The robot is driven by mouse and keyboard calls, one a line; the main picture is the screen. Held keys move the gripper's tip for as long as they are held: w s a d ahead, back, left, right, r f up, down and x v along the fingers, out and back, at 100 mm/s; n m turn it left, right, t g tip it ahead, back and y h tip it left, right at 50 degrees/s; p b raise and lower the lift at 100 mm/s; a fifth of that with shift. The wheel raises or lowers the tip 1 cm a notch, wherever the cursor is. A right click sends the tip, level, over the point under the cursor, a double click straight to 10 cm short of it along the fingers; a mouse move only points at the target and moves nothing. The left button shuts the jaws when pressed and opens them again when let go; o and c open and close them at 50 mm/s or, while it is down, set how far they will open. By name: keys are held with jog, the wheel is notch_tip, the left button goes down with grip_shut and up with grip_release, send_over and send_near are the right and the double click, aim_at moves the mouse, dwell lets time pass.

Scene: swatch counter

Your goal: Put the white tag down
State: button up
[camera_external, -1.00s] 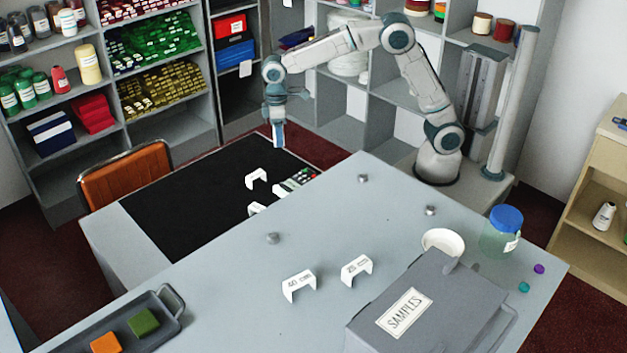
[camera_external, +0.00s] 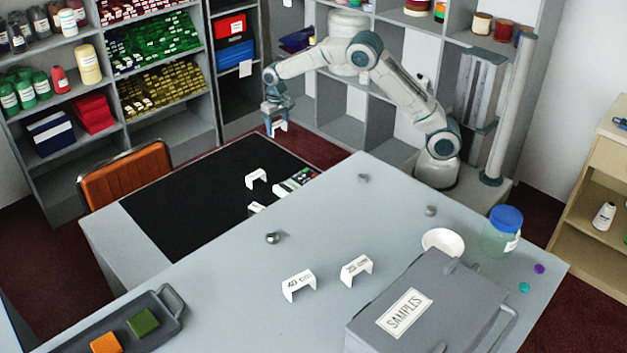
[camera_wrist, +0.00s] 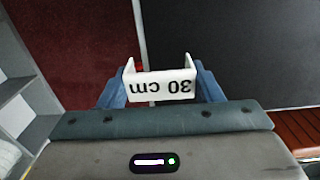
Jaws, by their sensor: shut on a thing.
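My gripper (camera_external: 277,127) is shut on a white tag (camera_wrist: 160,86) that reads "30 cm". The text looks upside down in the wrist view. In the external view the held tag (camera_external: 281,126) is a small white piece between the fingers, in the air near the far edge of the black mat (camera_external: 200,190). Two similar white tags stand on the black mat side, one in the open (camera_external: 257,176) and one partly hidden behind the raised grey counter (camera_external: 257,208). Two more white tags (camera_external: 299,284) (camera_external: 356,268) stand on the grey counter top.
A small item with coloured patches (camera_external: 294,181) lies at the mat's right edge. A grey SAMPLES box (camera_external: 430,295), white bowl (camera_external: 443,241) and blue-lidded jar (camera_external: 502,232) stand on the counter. An orange chair (camera_external: 128,180) is at left. The mat's left part is bare.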

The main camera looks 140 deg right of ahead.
send_over(267, 159)
notch_tip(267, 159, down, 4)
jog(key=shift+d+r+p, duration=0.1)
jog(key=shift+p, duration=0.3)
jog(key=shift+f+p, duration=0.3)
jog(key=shift+f, duration=1.75)
jog(key=shift+f, duration=0.15)
jog(key=o, duration=0.9)
jog(key=shift+o, duration=0.2)
